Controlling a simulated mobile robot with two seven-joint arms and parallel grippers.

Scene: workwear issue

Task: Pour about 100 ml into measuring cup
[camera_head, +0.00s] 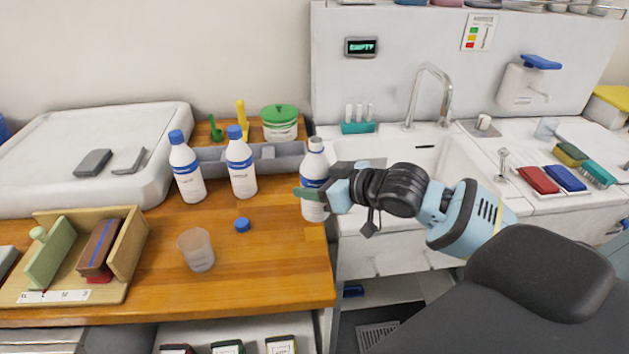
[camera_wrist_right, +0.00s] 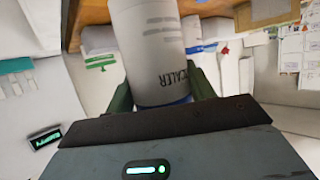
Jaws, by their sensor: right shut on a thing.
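A translucent measuring cup (camera_head: 196,252) stands upright on the wooden counter, looking empty. My right gripper (camera_head: 316,193) is shut around the middle of a white bottle (camera_head: 314,212) with a blue band, at the counter's right edge. The bottle is upright and has no blue cap on its neck; I cannot tell whether its base touches the wood. In the right wrist view the bottle (camera_wrist_right: 150,50) sits between both fingers, its label ending in "EALER". A loose blue cap (camera_head: 242,225) lies on the counter between cup and bottle. My left gripper is out of view.
Two blue-capped bottles (camera_head: 188,178) (camera_head: 243,175) stand behind the cup, before a grey bin (camera_head: 290,158). A wooden holder (camera_head: 128,240) with brushes is at left. A sink (camera_head: 400,150) with a tap lies right.

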